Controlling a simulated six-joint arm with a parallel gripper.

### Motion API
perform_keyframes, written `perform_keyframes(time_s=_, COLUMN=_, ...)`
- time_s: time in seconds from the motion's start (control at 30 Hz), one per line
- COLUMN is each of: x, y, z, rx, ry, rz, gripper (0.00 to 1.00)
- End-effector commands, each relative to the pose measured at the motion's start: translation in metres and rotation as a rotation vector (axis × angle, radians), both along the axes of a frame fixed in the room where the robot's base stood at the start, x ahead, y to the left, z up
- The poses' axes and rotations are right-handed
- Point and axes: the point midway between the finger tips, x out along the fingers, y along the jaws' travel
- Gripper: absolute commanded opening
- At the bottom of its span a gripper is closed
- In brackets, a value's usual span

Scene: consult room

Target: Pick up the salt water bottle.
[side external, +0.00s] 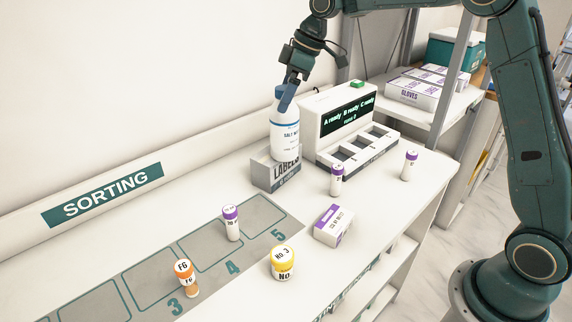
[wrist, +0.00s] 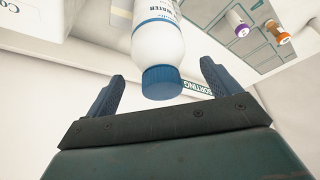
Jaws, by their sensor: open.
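My gripper (side external: 289,88) is right at the bottle's top, coming from above. In the wrist view the bottle (wrist: 158,40) shows its blue cap (wrist: 162,82) between the two fingers of my open gripper (wrist: 158,84). There is a gap on both sides of the cap. In the side view a finger covers part of the bottle's top.
A white dispenser with a display (side external: 345,121) stands close right of the bottle. Several purple-capped vials, an orange-capped vial (side external: 186,277), a yellow-capped jar (side external: 283,262) and a small carton (side external: 333,226) stand in front. A glove-box shelf (side external: 414,93) is behind right.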

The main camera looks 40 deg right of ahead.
Motion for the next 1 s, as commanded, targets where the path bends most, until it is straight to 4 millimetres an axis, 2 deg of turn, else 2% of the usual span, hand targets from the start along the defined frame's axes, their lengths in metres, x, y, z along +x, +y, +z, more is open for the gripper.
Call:
perform_keyframes(time_s=0.1, x=0.002, y=0.005, z=-0.015, rx=0.001, ry=0.003, rz=0.001, gripper=0.89)
perform_keyframes(time_s=0.3, x=0.007, y=0.009, z=-0.029, rx=0.000, ry=0.001, rz=0.000, gripper=0.89)
perform_keyframes(time_s=0.83, x=0.008, y=0.009, z=-0.031, rx=0.000, ry=0.000, rz=0.000, gripper=0.89)
perform_keyframes(time_s=0.87, x=0.008, y=0.009, z=-0.031, rx=0.000, ry=0.000, rz=0.000, gripper=0.85)
perform_keyframes(time_s=1.0, x=0.008, y=0.009, z=-0.031, rx=0.000, ry=0.000, rz=0.000, gripper=0.57)
